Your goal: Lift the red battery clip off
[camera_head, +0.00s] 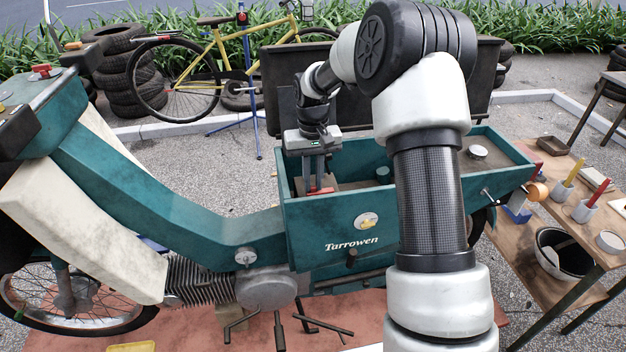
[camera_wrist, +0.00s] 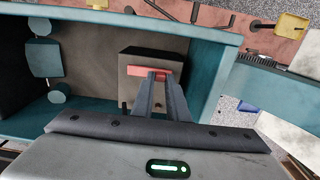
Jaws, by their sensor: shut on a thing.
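The red battery clip (camera_wrist: 141,71) lies across the top of a brown-grey box-shaped battery (camera_wrist: 137,92) inside the teal cart body. My gripper (camera_wrist: 160,76) reaches down over the battery and is shut on the red clip, with the fingertips hiding part of it. In the head view my gripper (camera_head: 315,180) points down into the teal box, and the red clip (camera_head: 322,190) shows at its fingertips. The box's front wall hides the lower part of the battery in the head view.
The teal box wall (camera_head: 340,222) stands close in front of my gripper. A dark raised lid (camera_head: 280,85) stands behind. A wooden bench (camera_head: 560,235) with cups and tools is on the right. The box's right compartment holds a round cap (camera_head: 477,152).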

